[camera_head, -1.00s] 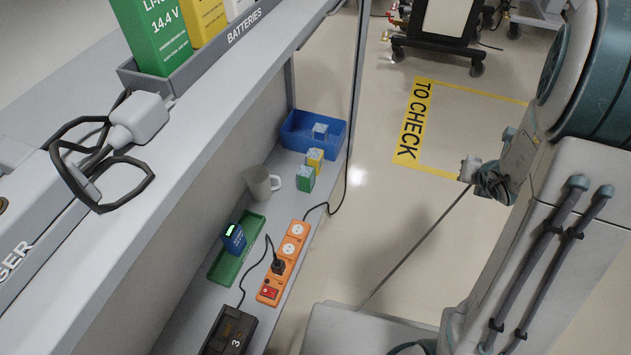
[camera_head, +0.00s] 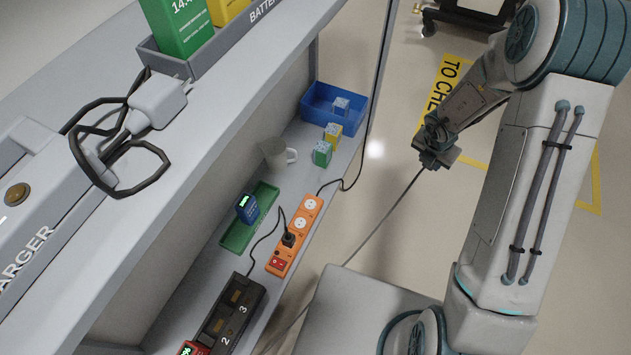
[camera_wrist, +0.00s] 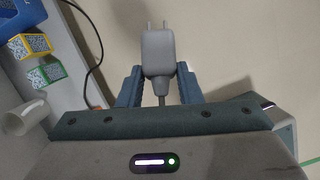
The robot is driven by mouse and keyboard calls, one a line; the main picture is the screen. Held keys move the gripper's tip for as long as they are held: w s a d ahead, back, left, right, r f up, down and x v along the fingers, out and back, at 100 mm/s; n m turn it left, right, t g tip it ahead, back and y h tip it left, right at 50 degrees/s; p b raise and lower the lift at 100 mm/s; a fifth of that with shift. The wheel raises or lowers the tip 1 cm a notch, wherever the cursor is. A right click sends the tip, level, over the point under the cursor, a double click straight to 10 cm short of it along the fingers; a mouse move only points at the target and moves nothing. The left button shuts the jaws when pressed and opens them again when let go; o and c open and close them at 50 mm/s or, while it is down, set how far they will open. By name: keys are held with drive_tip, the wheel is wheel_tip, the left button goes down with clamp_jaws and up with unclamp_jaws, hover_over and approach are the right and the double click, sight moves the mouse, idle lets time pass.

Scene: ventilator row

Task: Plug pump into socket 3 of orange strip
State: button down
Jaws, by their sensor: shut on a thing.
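My gripper (camera_head: 437,150) is out over the floor, right of the shelf unit and above the orange strip (camera_head: 289,253). The wrist view shows its fingers (camera_wrist: 159,82) shut on a grey plug (camera_wrist: 158,48), with two prongs pointing away from my gripper. A grey cable (camera_head: 388,207) runs from my gripper down to the lower left. The orange strip lies on the lower shelf. Two white sockets show bare at its far end, and a black plug (camera_head: 288,239) sits in it nearer the red switch (camera_head: 278,263). No socket numbers are readable. The pump is not identifiable.
Beside the strip are a green tray (camera_head: 236,237) with a blue battery, a black charger (camera_head: 232,308) and a mug (camera_head: 275,152). Small green and yellow cubes and a blue bin (camera_head: 321,100) stand farther back. The upper shelf (camera_head: 246,100) holds a white plug (camera_head: 157,103) with dark cable.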

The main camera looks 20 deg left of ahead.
drive_tip(key=s+a+f+m+g+y+p, duration=0.15)
drive_tip(key=s+a+f+m+y, duration=0.3)
drive_tip(key=a, duration=0.55)
drive_tip(key=s+a+f+m+y+p, duration=0.2)
drive_tip(key=s+a+f+m+y, duration=0.15)
drive_tip(key=a+m, duration=0.4)
drive_tip(key=s+a+f+m+g+y+p, duration=0.1)
drive_tip(key=s+a+f+m+y, duration=0.25)
drive_tip(key=a, duration=0.75)
drive_tip(key=shift+n+h, duration=0.25)
drive_tip(key=shift+h, duration=0.2)
drive_tip(key=f+b, duration=0.2)
drive_tip(key=f, duration=0.1)
drive_tip(key=f+b, duration=0.3)
drive_tip(key=shift+w+a+f+b, duration=0.2)
drive_tip(key=shift+f+b, duration=0.1)
drive_tip(key=shift+b, duration=0.05)
drive_tip(key=shift+r, duration=0.15)
drive_tip(key=shift+d+f+p, duration=0.1)
drive_tip(key=shift+f+p, duration=0.1)
drive_tip(key=shift+p, duration=0.15)
drive_tip(key=shift+f+b, duration=0.6)
drive_tip(key=shift+f, duration=0.6)
